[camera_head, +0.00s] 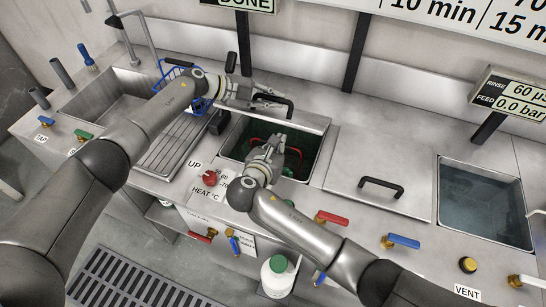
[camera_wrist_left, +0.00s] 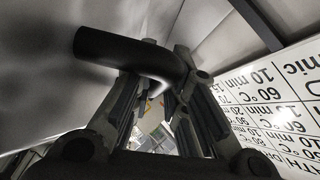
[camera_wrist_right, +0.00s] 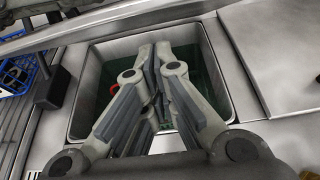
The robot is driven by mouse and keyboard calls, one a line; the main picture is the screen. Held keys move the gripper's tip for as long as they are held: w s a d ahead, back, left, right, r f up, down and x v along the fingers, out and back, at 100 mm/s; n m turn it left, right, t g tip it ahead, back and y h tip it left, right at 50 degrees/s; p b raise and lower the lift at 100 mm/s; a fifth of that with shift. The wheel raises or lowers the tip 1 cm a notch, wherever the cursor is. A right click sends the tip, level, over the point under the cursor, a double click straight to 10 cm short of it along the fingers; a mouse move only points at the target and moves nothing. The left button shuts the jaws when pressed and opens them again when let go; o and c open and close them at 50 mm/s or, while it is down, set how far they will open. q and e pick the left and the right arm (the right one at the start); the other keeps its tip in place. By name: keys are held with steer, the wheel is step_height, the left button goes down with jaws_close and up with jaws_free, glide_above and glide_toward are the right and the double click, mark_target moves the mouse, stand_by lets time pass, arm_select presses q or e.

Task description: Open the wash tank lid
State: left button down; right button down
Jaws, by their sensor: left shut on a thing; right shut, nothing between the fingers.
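The wash tank lid (camera_head: 308,121) stands back from the front of the left tank (camera_head: 232,150), whose opening shows dark green liquid. Its black handle (camera_head: 289,101) shows in the head view. My left gripper (camera_head: 255,94) is shut on this handle; in the left wrist view the black bar (camera_wrist_left: 125,52) lies between the fingers. My right gripper (camera_head: 275,146) is shut and empty, over the tank opening. The right wrist view also shows its closed fingers (camera_wrist_right: 160,58) above the tank. Part of a red handle (camera_head: 292,152) shows in the tank behind the right gripper.
A closed lid (camera_head: 347,165) with a black handle (camera_head: 381,186) lies to the right. Further right is an open water tank (camera_head: 485,205). A blue wire basket (camera_head: 176,78) stands left, near the sink. Valves, a red heat knob (camera_head: 210,177) and a white bottle (camera_head: 278,278) are along the front.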

arm_select(q)
steer(key=shift+w+r, duration=0.1)
arm_select(e)
steer(key=shift+w+d+r, duration=0.2)
steer(key=shift+w+r, duration=0.3)
steer(key=shift+r, duration=0.3)
